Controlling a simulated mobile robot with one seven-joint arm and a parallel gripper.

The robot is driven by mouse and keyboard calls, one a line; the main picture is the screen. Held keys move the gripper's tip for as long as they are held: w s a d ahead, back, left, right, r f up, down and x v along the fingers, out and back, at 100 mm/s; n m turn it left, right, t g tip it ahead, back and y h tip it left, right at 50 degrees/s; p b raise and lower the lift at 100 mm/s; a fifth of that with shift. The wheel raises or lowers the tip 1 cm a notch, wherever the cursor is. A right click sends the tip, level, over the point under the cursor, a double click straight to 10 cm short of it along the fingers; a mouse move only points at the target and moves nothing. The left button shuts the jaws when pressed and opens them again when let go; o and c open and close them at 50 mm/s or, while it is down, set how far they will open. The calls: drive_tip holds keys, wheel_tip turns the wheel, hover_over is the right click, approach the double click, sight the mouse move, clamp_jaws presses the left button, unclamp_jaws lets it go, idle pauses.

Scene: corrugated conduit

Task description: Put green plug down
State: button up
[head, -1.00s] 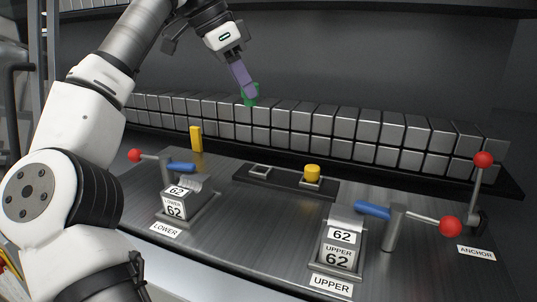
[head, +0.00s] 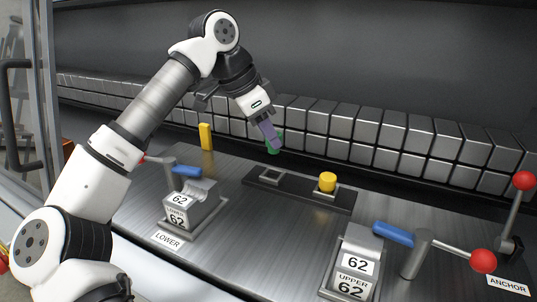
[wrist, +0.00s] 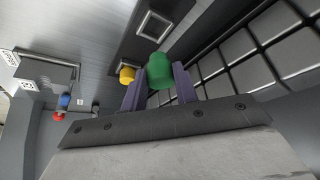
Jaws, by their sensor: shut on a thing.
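The green plug (wrist: 159,70) is held between the two purple fingers of my gripper (wrist: 160,88), which is shut on it. In the head view the plug (head: 273,146) shows just beyond the fingertips of my gripper (head: 269,135), in the air above the back of the bench. A dark tray (head: 298,194) lies below and in front of it. The tray has an empty square socket (head: 271,178) on the left and a yellow plug (head: 327,181) in the right socket. In the wrist view the empty socket (wrist: 154,31) is above the green plug, with the yellow plug (wrist: 127,75) to its left.
Rows of metal blocks (head: 360,139) line the back. A yellow upright block (head: 206,136) stands at the back left. The LOWER fixture (head: 192,203) and the UPPER fixture (head: 355,262) have blue-handled levers. A red-knobbed ANCHOR lever (head: 515,205) stands at right.

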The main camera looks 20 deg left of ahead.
wheel_tip(320, 180, down, 6)
drive_tip(key=shift+r+p, duration=0.2)
drive_tip(key=shift+p, duration=0.45)
drive_tip(key=shift+f, duration=0.25)
drive_tip(key=shift+f, duration=0.1)
drive_tip(key=shift+f+b, duration=0.15)
drive_tip(key=shift+b, duration=0.15)
drive_tip(key=o, duration=1)
drive_tip(key=shift+o, duration=0.2)
drive_tip(key=shift+r+p, duration=0.25)
drive_tip(key=shift+p, duration=0.05)
drive_tip(key=b+v, duration=0.2)
drive_tip(key=v, duration=1)
drive_tip(key=shift+b, duration=0.3)
